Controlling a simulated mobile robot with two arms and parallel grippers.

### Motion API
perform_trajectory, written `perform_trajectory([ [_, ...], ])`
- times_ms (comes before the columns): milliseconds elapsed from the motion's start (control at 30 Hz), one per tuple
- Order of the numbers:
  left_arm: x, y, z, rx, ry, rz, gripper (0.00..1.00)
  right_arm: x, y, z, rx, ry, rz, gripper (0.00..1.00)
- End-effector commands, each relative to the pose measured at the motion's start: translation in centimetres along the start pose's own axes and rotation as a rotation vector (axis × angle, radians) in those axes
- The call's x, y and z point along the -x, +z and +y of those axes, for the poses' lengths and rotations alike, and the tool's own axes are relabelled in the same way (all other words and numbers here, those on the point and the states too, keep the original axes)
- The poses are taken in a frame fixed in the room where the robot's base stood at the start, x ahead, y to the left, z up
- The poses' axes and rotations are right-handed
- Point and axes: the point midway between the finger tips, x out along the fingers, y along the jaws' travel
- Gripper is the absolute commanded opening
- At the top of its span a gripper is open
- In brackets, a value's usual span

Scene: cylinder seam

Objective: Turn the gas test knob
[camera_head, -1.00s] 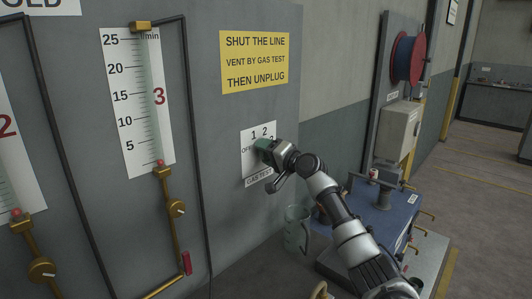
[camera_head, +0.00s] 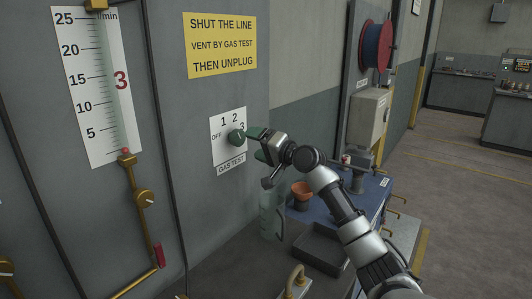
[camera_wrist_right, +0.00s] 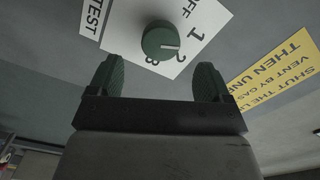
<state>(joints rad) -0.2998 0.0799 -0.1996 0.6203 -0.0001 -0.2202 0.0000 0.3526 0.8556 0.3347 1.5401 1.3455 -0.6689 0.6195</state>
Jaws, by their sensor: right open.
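The gas test knob (camera_head: 237,138) is a round dark green knob on a white plate (camera_head: 222,158) marked OFF, 1, 2, 3 and GAS TEST, fixed to the grey wall. It also shows in the right wrist view (camera_wrist_right: 157,40), where its white mark points roughly between 1 and 2. My right gripper (camera_head: 254,146) is just to the right of the knob in the head view. In the right wrist view its two green fingertips (camera_wrist_right: 158,80) are spread apart with nothing between them, and the knob lies beyond them. My left gripper is not in view.
A yellow sign (camera_head: 220,45) hangs above the plate. A flow gauge marked 3 (camera_head: 95,85) with brass valve (camera_head: 145,199) is at left. Below my right arm are a clear jug (camera_head: 271,218), an orange cup (camera_head: 302,193) and a dark tray (camera_head: 320,248).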

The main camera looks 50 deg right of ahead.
Motion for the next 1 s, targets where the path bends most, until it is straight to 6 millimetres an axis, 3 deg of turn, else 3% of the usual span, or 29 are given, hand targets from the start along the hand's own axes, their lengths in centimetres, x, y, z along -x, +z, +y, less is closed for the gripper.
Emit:
perform_trajectory([
  [100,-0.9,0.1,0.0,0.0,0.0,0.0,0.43,1.7,0.2,0.3,0.001,0.001,0.0,0.8],
  [300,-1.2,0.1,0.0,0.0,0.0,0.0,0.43,3.1,0.0,0.0,0.0,0.0,0.0,0.8],
  [1000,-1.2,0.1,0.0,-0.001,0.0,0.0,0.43,3.2,0.0,0.0,-0.001,-0.001,0.0,0.8],
])
